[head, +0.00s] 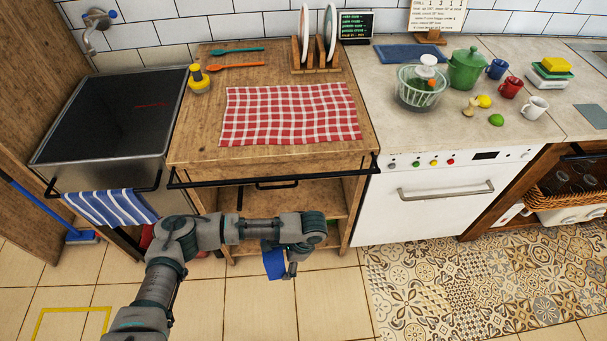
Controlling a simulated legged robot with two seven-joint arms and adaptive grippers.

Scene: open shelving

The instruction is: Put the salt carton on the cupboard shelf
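My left gripper (285,262) is low in front of the wooden cupboard, at the end of the arm that comes in from the lower left. It appears shut on a small blue carton (274,265), which looks like the salt carton. The carton hangs above the floor tiles, just outside the cupboard's open front. The arm and wrist hide part of the carton and the fingers. The cupboard shelf (323,200) shows inside the open front, under the wooden worktop. My arm covers part of its opening. My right gripper is not in view.
A black rail (330,172) runs along the worktop's front edge above the opening. A striped blue towel (110,207) hangs at the left. A white oven (430,195) stands right of the cupboard. A red checked cloth (290,113) covers part of the worktop.

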